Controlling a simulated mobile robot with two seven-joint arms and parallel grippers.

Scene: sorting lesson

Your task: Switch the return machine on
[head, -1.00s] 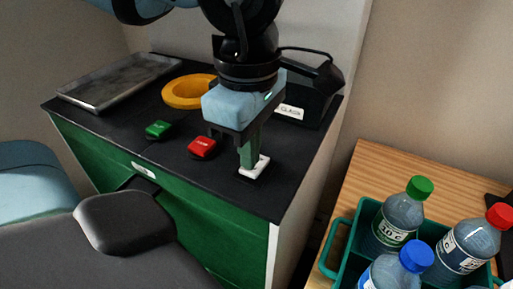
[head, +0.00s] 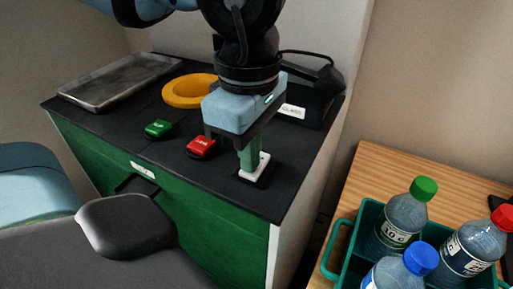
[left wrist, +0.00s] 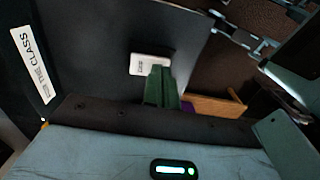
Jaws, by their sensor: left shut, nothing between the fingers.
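The return machine is a green cabinet with a black top (head: 110,125). A small white switch plate (head: 264,160) in a dark frame sits near the top's right front; it also shows in the left wrist view (left wrist: 146,63). My left gripper (head: 249,166) points down at this plate with its green fingers shut and nothing between them. The fingertips cover part of the plate, and I cannot tell whether they touch it. The fingertips also show in the left wrist view (left wrist: 160,82). My right gripper is not in view.
A green button (head: 158,129) and a red button (head: 201,147) are left of the gripper. A teal crate (head: 334,250) with bottles stands on a wooden table at right.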

